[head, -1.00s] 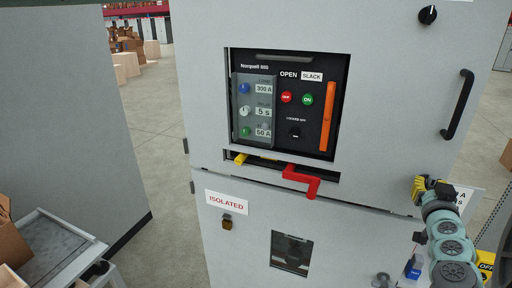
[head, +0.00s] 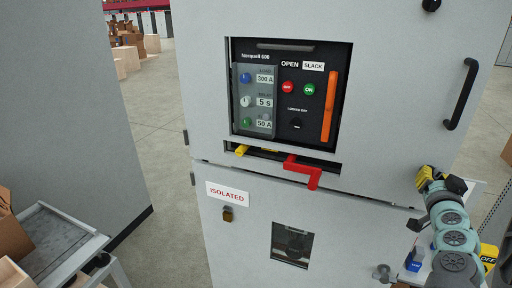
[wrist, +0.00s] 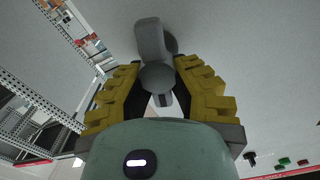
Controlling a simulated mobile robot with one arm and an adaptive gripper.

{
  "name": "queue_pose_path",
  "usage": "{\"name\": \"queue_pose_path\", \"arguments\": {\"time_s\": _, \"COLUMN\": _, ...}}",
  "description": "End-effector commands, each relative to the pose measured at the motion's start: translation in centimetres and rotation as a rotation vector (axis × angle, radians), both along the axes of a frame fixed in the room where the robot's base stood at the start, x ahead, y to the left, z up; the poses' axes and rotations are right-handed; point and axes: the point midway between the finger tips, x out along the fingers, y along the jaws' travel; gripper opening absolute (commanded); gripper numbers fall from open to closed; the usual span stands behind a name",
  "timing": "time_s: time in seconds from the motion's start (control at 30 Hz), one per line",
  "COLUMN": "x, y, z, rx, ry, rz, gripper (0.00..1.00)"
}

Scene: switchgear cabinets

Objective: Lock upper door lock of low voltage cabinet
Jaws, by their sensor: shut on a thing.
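The cabinet (head: 385,100) has an upper door with a black round knob (head: 431,4) near its top right and a black bar handle (head: 461,94) below it. My gripper (head: 432,176) is low at the right, around the seam between the upper and lower doors. In the wrist view, my gripper's yellow fingers (wrist: 156,72) are shut on the rounded end of a grey lever-shaped piece (wrist: 151,42). The piece lies against a pale grey surface; I cannot tell whether it is the upper lock. The fingers and my arm hide part of this area in the head view.
A breaker panel (head: 287,95) shows OPEN and SLACK. A red lever (head: 303,170) sticks out below it. A padlock (head: 228,214) hangs under the ISOLATED label (head: 228,193). A grey cart (head: 55,245) stands at the lower left. Floor is clear between cart and cabinet.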

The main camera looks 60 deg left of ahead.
Motion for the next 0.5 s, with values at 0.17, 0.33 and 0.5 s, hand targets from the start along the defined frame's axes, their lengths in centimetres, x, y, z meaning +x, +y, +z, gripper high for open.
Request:
{"name": "queue_pose_path", "arguments": {"time_s": 0.17, "x": 0.21, "y": -0.40, "z": -0.42, "rx": 0.143, "ry": 0.096, "rz": -0.006, "gripper": 0.00}}
{"name": "queue_pose_path", "arguments": {"time_s": 0.33, "x": 0.30, "y": -0.55, "z": -0.51, "rx": 0.275, "ry": 0.186, "rz": -0.006, "gripper": 0.00}}
{"name": "queue_pose_path", "arguments": {"time_s": 0.5, "x": 0.36, "y": -0.67, "z": -0.64, "rx": 0.409, "ry": 0.277, "rz": -0.005, "gripper": 0.00}}
